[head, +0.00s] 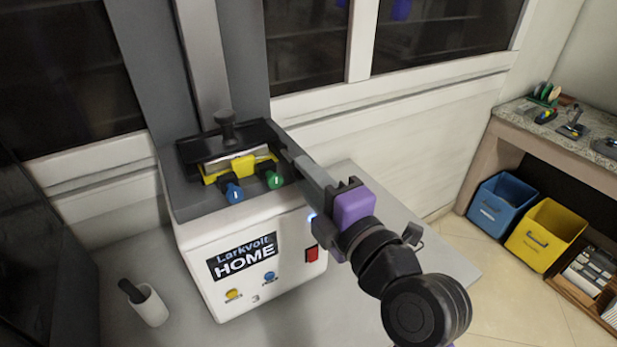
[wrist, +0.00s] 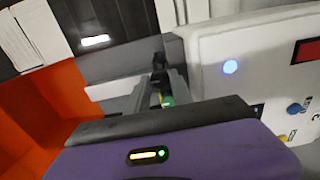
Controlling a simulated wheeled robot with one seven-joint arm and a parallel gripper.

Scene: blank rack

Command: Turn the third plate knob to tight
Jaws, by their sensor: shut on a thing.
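A white machine (head: 205,255) labelled "Larkvolt HOME" carries a dark plate assembly with a yellow block (head: 243,166) on top. A blue plate knob (head: 235,192) and a green plate knob (head: 275,180) stick out along its front edge. My gripper (head: 285,150) reaches in from the right, its fingers just beside the green knob. In the wrist view my gripper (wrist: 161,82) is shut on a small dark plate knob, with a patch of green (wrist: 168,102) low between the fingers. The fingers mostly hide the held knob, so its number and its turn do not show.
A dark upright knob (head: 225,122) stands behind the plate. The machine's front has a red switch (head: 311,254), a yellow button (head: 233,294) and a blue button (head: 269,277). A white cup (head: 150,306) stands at left. Blue (head: 503,205) and yellow (head: 546,235) bins sit at right.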

